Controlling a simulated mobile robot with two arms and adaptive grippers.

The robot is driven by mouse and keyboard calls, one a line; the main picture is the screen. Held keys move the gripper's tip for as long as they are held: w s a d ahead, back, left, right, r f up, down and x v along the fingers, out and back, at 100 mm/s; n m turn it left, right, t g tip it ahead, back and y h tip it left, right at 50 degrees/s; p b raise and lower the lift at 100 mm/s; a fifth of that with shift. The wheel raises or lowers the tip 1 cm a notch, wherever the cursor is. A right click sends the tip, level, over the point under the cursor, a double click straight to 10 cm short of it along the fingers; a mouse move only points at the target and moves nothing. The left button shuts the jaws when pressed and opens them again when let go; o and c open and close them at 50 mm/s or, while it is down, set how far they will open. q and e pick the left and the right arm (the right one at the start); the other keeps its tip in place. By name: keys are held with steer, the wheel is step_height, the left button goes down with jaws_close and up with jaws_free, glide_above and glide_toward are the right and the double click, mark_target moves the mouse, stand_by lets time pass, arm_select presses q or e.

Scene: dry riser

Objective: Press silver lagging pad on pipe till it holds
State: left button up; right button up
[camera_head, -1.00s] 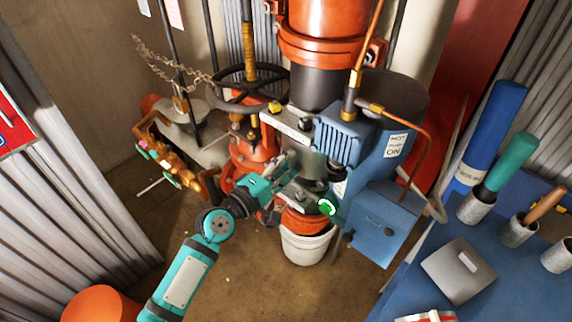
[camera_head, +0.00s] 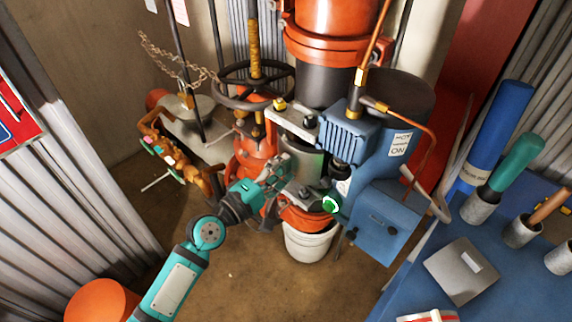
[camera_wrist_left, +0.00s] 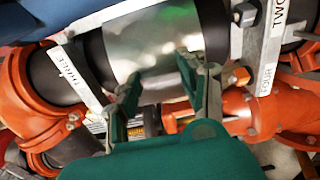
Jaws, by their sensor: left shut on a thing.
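The silver lagging pad (camera_head: 308,161) lies against the dark vertical pipe between two metal clamp plates. In the left wrist view the pad (camera_wrist_left: 165,45) is a shiny curved sheet across the dark pipe (camera_wrist_left: 95,62). My left gripper (camera_head: 283,172) is at the pad's left side in the head view. In the left wrist view its two fingers (camera_wrist_left: 165,82) stand apart, tips at the pad's near edge, shut on it. The fingers hide part of this edge, and the pad's far side is out of sight. My right gripper is not in view.
A blue motor unit (camera_head: 347,137) stands close right of the pad. A black handwheel (camera_head: 252,87) and red valve (camera_head: 254,155) stand left. A white bucket (camera_head: 310,243) is below. A blue bench (camera_head: 500,290) fills the lower right.

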arm_select(q)
steer(key=v, duration=0.5)
steer(key=shift+s+a, duration=0.3)
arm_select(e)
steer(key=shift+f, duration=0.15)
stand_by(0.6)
